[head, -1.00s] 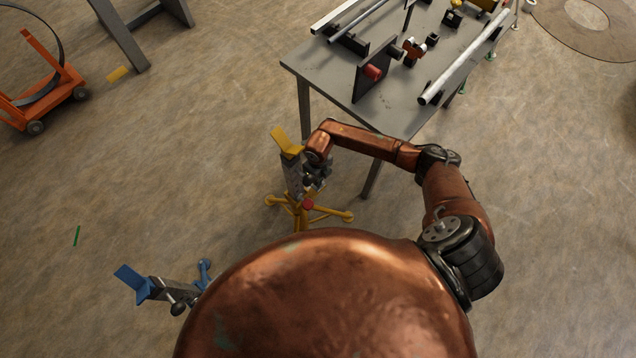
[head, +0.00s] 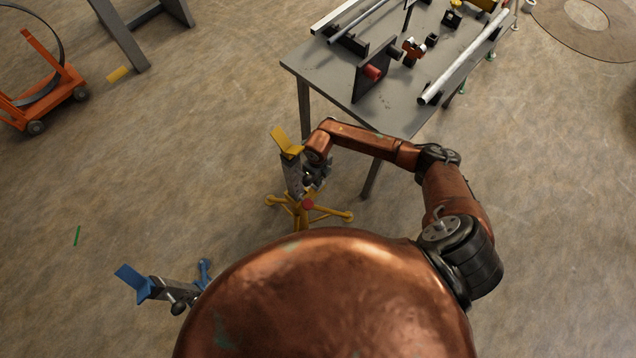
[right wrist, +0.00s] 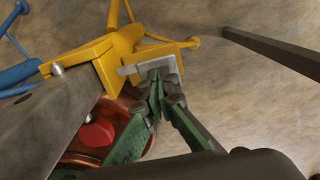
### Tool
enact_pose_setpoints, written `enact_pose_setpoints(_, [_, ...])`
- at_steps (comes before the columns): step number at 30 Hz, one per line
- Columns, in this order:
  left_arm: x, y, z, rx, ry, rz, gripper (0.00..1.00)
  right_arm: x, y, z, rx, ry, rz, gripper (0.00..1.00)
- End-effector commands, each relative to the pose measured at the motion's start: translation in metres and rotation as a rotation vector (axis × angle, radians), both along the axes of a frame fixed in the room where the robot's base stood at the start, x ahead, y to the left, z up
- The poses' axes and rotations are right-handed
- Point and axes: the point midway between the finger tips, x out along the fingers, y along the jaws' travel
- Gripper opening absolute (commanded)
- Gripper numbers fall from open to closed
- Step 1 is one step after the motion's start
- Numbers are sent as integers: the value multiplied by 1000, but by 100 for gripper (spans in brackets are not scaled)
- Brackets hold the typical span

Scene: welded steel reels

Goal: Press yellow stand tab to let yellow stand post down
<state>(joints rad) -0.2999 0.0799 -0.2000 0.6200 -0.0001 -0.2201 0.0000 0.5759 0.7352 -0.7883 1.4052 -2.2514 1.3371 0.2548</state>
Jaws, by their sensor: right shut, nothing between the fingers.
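The yellow stand (head: 298,207) stands on the floor left of the table, with a yellow V-shaped head (head: 286,142), a grey post (head: 293,178) and splayed yellow legs. My right gripper (head: 308,183) is beside the post, below the head. In the right wrist view, my right gripper (right wrist: 158,78) has its green fingers together at a light grey strip (right wrist: 140,67) by the yellow plate (right wrist: 165,50), which looks like the tab. I cannot tell if they touch. My left gripper is out of view.
A grey table (head: 385,110) with pipes and fixtures stands behind my right arm; its leg (head: 371,180) is right of the stand. A blue stand (head: 150,287) is at lower left. An orange cart (head: 45,90) is at far left. The floor left of the yellow stand is clear.

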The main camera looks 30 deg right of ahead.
Motion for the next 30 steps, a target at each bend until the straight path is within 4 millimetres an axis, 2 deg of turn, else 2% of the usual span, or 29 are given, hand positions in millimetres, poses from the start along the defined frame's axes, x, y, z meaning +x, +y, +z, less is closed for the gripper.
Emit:
enact_pose_setpoints(20, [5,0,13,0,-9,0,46,0,0,18,-1,1,0,0])
enact_pose_setpoints(30, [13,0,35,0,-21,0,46,1,0,49,-1,-3,0,0])
